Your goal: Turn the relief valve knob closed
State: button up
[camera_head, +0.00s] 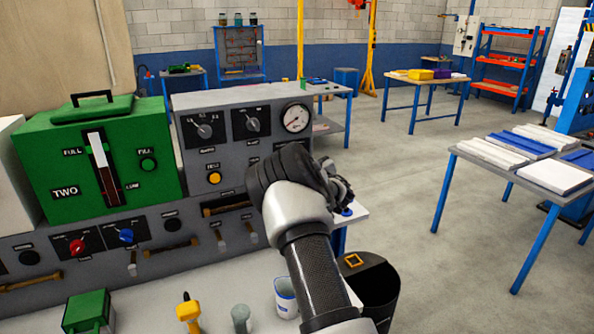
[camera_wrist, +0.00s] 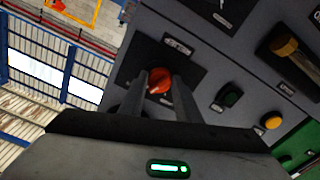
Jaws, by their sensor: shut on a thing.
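The orange-red knob (camera_wrist: 158,83) sits on a dark square plate on the grey panel in the wrist view. My gripper (camera_wrist: 162,76) has one finger on each side of the knob and is shut on it. The label beside the plate is too small to read. In the head view my wrist and gripper (camera_head: 338,188) are at the right end of the grey panel (camera_head: 215,110), and they hide the knob there.
A green unit (camera_head: 150,185) marked TWO stands at the left of the panel. Dials and a round gauge (camera_head: 295,118) are above my gripper. Red and blue knobs (camera_head: 126,236) and several levers line the lower panel. A dark bin (camera_head: 385,290) stands at the lower right.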

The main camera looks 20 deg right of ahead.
jog(key=shift+d+r+n+b, duration=0.1)
jog(key=shift+n+b, duration=6.8)
jog(key=shift+b, duration=1.7)
jog(key=o, duration=1.1)
jog(key=shift+c, duration=0.2)
jog(key=s, duration=1.7)
jog(key=shift+s+d, duration=0.25)
jog(key=shift+r, duration=0.1)
